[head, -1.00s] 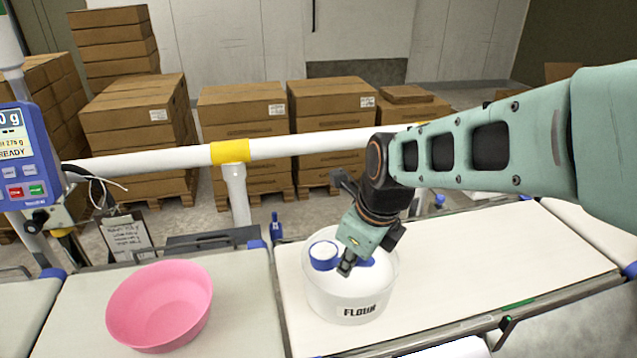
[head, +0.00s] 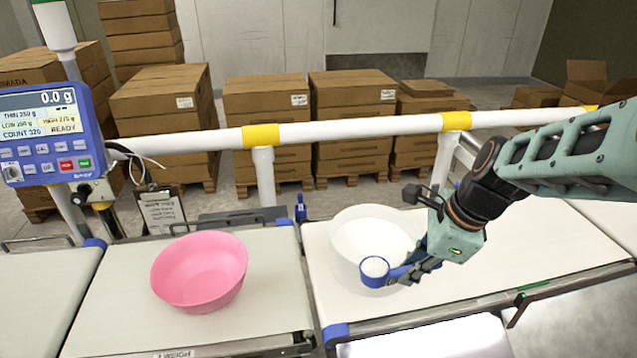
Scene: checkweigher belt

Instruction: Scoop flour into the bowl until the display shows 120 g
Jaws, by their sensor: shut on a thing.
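The pink bowl (head: 200,272) stands upright on the left belt section, and the part of its inside that I see looks empty. The display (head: 48,135) at the left edge reads 0.0 g. The flour tub (head: 345,243) is a translucent white container on the right belt section, with white flour inside. My gripper (head: 418,268) is shut on the handle of the blue scoop (head: 398,272). The scoop's cup is filled with white flour and is over the tub's near right rim. My fingers hide part of the handle.
A white rail (head: 340,131) with yellow collars runs behind the belts, with stacked cardboard boxes (head: 265,110) beyond it. A clipboard (head: 162,212) hangs behind the bowl. The right belt is clear beyond the tub.

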